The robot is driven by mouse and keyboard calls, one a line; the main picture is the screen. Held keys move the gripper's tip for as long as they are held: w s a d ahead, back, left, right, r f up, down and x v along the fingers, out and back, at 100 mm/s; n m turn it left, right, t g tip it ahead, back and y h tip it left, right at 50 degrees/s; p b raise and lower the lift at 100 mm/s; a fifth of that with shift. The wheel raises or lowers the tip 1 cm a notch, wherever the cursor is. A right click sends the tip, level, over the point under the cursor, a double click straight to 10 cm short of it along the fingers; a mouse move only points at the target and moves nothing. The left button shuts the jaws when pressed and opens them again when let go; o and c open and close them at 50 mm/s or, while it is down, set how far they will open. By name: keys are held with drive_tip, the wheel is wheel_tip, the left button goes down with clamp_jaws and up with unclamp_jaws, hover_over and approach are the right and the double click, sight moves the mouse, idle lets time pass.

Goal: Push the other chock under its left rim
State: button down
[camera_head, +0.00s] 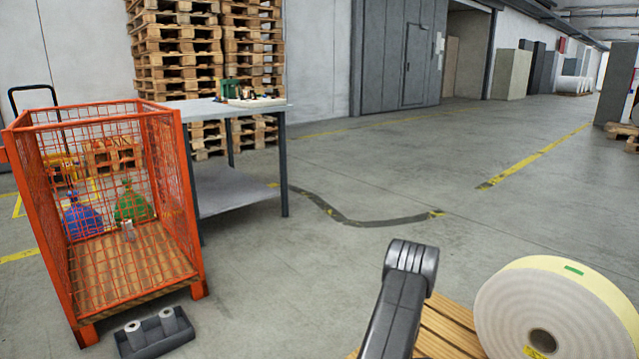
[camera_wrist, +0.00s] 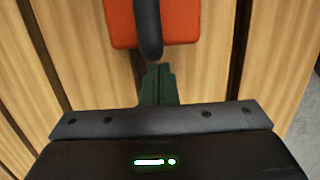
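An orange chock (camera_wrist: 183,22) with a black handle (camera_wrist: 148,28) lies on the wooden slats in the wrist view, cut off by the top edge. My gripper (camera_wrist: 159,70) has dark green fingers that are together, with their tips at the near end of the handle. I cannot tell whether they touch it, and I see nothing clearly held between them. The large pale roll (camera_head: 535,310) stands on its rim on the wooden pallet (camera_head: 445,325) at lower right in the head view. My arm hides part of the pallet. No chock shows in the head view.
An orange mesh cage (camera_head: 190,215) stands at left, with a dark tray (camera_head: 155,335) holding two grey cylinders before it. A grey table (camera_head: 235,190) stands behind, before stacked pallets (camera_head: 175,50). The floor in the middle is mostly clear.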

drive_tip(key=shift+s+d+b, duration=0.5)
drive_tip(key=shift+s+d, duration=0.65)
drive_tip(key=shift+s, duration=0.25)
drive_tip(key=shift+s+d+b, duration=0.45)
drive_tip(key=shift+s+d, duration=0.7)
drive_tip(key=shift+s, duration=0.25)
